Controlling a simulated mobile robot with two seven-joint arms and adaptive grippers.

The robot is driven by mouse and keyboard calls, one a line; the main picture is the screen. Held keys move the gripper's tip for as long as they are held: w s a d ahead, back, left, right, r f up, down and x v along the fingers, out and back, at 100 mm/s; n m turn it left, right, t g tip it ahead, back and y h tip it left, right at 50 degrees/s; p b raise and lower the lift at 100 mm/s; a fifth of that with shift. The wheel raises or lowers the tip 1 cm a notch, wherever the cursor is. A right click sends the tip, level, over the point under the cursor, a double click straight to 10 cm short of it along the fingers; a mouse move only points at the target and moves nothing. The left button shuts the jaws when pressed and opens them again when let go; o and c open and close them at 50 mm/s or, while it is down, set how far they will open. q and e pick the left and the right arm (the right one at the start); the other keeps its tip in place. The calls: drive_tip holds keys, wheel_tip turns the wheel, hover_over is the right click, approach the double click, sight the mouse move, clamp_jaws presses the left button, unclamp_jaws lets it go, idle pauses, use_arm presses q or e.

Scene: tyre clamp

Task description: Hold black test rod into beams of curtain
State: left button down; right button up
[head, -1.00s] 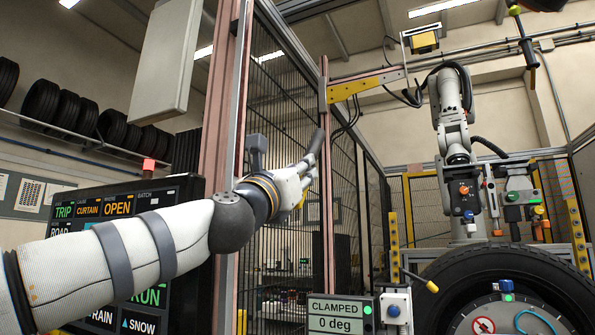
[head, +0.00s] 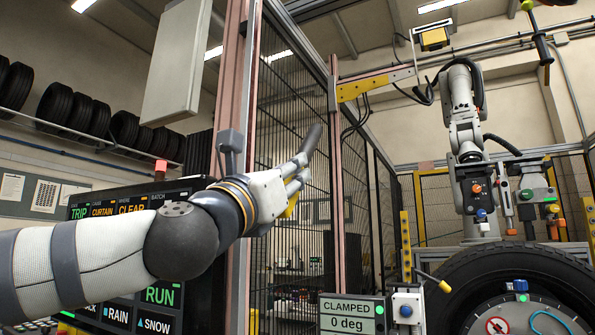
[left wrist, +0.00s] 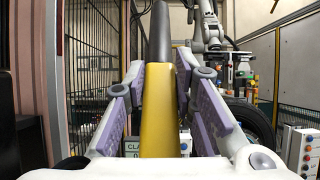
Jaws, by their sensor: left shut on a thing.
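The black test rod (head: 313,139) has a dark shaft and a yellow handle, which shows large in the left wrist view (left wrist: 160,115). My left gripper (head: 296,176) is shut on the yellow handle, and the dark shaft points up and slightly right. The light curtain shows as two pinkish upright posts, a near left one (head: 229,95) and a farther right one (head: 336,200). In the head view the rod lies between them; its depth against the beams cannot be told, as no beams are visible. The status screen (head: 119,222) reads CURTAIN and CLEAR, partly hidden by my arm. My right gripper is out of view.
A mesh fence (head: 290,110) stands behind the rod. A yellow bracket arm (head: 375,83) juts from the right post. A CLAMPED 0 deg display (head: 349,317) stands low in front.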

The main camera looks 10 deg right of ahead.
use_arm(q)
drive_tip(key=s+a+f, duration=0.2)
drive_tip(key=s+a, duration=0.2)
drive_tip(key=s, duration=0.2)
drive_tip(key=shift+s+a, duration=0.25)
drive_tip(key=shift+s, duration=0.1)
